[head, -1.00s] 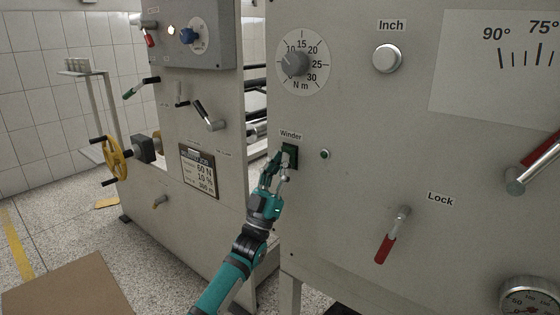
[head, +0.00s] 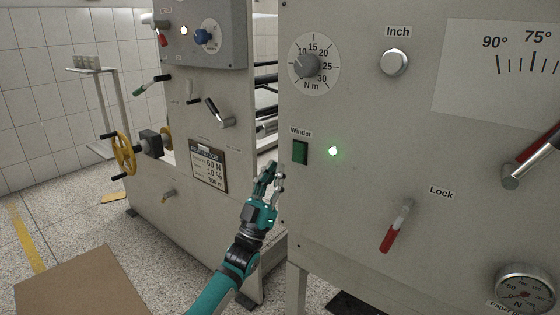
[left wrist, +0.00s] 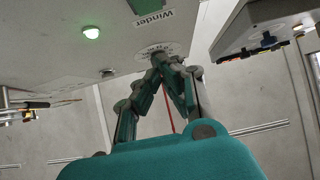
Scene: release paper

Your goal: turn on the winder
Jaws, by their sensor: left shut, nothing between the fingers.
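The green winder switch (head: 300,152) sits on the grey panel under the "Winder" label (head: 301,132). The round lamp (head: 333,151) to its right glows green; it also shows lit in the left wrist view (left wrist: 91,32). My left gripper (head: 272,168) is below and left of the switch, apart from it, in front of the panel's left edge. Its fingertips come together in the left wrist view (left wrist: 170,60) with nothing between them. My right gripper is in neither view.
The panel also carries a torque dial (head: 308,66), an Inch button (head: 395,62), a red-handled Lock lever (head: 396,226) and a gauge (head: 524,284). A second machine with a yellow handwheel (head: 124,153) stands at left. Speckled floor shows between it and a brown board (head: 75,285).

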